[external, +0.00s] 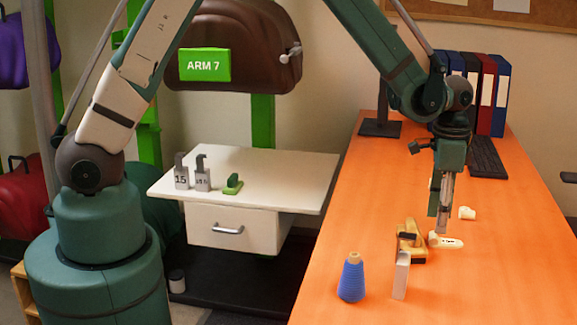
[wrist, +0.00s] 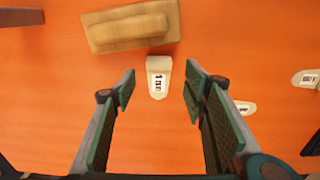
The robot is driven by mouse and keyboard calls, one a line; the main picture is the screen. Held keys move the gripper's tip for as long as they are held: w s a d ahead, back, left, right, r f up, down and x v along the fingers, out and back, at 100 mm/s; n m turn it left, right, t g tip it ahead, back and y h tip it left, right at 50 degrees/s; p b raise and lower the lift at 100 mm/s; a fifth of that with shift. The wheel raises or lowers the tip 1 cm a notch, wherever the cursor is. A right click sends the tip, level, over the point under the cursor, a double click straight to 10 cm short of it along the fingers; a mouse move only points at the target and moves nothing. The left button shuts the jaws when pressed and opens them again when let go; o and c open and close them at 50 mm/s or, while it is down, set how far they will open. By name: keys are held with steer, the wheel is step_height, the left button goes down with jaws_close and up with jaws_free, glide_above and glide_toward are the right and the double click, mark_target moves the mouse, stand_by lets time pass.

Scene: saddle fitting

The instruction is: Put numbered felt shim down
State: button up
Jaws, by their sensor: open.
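Several small cream felt shims with printed labels lie on the orange table. The nearest one (external: 446,241) lies flat beside a wooden block; in the wrist view this shim (wrist: 159,65) appears ahead of and between my fingertips, close to the block's edge. Its printed number is too small to read surely. A second shim (external: 467,213) lies farther back, and one (wrist: 307,79) shows at the right in the wrist view. Another (wrist: 243,107) is partly behind my right finger. My gripper (external: 439,218) points down over the table, open and empty (wrist: 160,85).
The wooden block (external: 412,246) also shows in the wrist view (wrist: 132,27). A pale upright plate (external: 401,276) and a blue thread cone (external: 351,279) stand nearer the front. Binders (external: 486,95) and a keyboard (external: 485,157) are at the back. A white side table (external: 285,170) holds small tools.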

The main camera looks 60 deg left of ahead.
steer(key=shift+s+f+b, duration=0.1)
steer(key=shift+f+b, duration=0.5)
steer(key=shift+f, duration=1.75)
steer(key=shift+c, duration=0.6)
steer(key=c, duration=0.9)
steer(key=shift+r, duration=0.15)
step_height(320, 180, up, 10)
steer(key=p, duration=0.2)
